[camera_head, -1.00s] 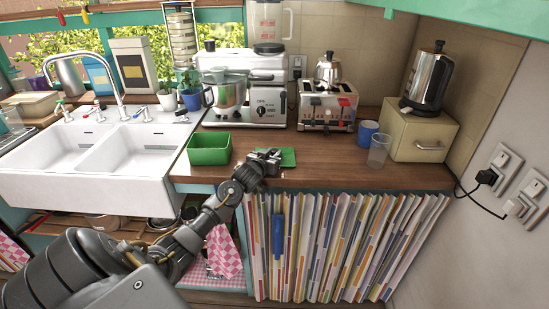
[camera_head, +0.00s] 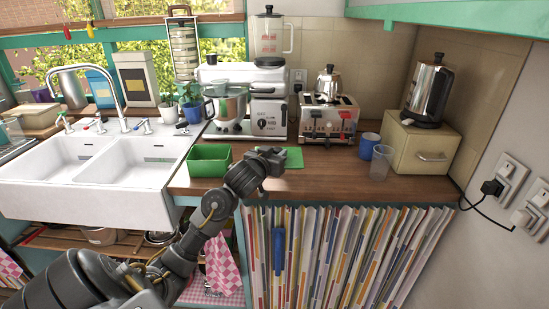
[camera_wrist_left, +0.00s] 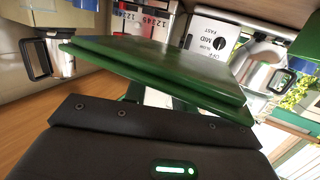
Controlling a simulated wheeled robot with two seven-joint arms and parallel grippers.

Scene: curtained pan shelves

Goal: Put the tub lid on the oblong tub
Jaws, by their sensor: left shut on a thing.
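The green oblong tub (camera_head: 209,163) stands open on the wooden counter, right of the sink. It also shows at the right edge of the wrist view (camera_wrist_left: 309,42). My left gripper (camera_head: 273,157) is right of the tub, shut on the near edge of the flat green tub lid (camera_head: 294,157). The lid extends beyond the jaws and fills the middle of the left wrist view (camera_wrist_left: 165,65). It looks slightly above the counter and apart from the tub. The fingertips are largely hidden. My right gripper is not in view.
A mixer (camera_head: 268,118) and a toaster (camera_head: 328,120) stand behind. A blue mug (camera_head: 369,146), a clear cup (camera_head: 381,163) and a cream bread box (camera_head: 422,150) are on the right. The white sink (camera_head: 90,180) is left. Counter between tub and lid is clear.

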